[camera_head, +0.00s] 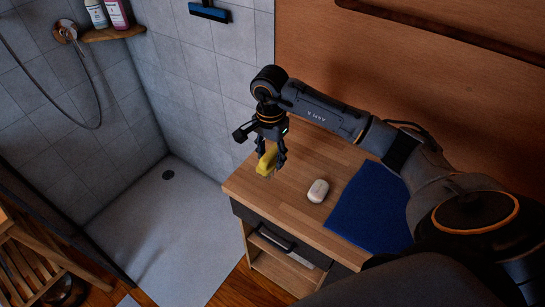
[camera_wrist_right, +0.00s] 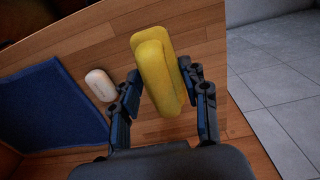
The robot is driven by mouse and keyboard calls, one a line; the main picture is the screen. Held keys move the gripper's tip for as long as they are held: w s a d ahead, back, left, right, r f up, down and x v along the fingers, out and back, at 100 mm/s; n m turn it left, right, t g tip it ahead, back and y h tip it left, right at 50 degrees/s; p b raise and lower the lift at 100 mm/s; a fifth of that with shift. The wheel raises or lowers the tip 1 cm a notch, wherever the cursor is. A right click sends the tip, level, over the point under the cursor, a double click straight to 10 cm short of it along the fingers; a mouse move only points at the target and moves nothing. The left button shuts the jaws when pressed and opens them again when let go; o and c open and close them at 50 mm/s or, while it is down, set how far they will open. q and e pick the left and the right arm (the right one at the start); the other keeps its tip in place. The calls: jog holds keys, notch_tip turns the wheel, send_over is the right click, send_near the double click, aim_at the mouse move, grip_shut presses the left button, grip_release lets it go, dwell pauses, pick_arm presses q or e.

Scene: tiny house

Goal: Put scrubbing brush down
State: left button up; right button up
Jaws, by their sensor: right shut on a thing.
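The yellow scrubbing brush (camera_head: 267,160) is held in my right gripper (camera_head: 266,145) over the left end of the wooden counter. In the right wrist view the brush (camera_wrist_right: 157,72) sits between the two fingers of the right gripper (camera_wrist_right: 162,100), which is shut on it. The wooden counter (camera_head: 290,200) lies below the brush. I cannot tell whether the brush touches the counter. My left gripper is not in view.
A white soap-like object (camera_head: 318,191) lies on the counter right of the brush, beside a blue cloth (camera_head: 369,208). A drawer (camera_head: 276,237) is under the counter top. The shower floor (camera_head: 165,225) drops away to the left. A wooden wall (camera_head: 400,60) stands behind.

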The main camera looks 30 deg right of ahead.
aim_at(272, 162)
jog(key=shift+w+d+f, duration=0.35)
jog(key=shift+f, duration=0.2)
jog(key=shift+w+d+f, duration=0.3)
jog(key=shift+w+f, duration=0.05)
jog(key=shift+f, duration=0.2)
notch_tip(272, 162, down, 3)
jog(key=shift+w+d+p, duration=0.15)
jog(key=shift+p, duration=1.1)
jog(key=shift+f, duration=0.25)
jog(key=shift+f, duration=0.1)
jog(key=shift+f+b, duration=0.15)
jog(key=shift+b, duration=0.15)
jog(key=o, duration=1.1)
jog(key=shift+r, duration=0.2)
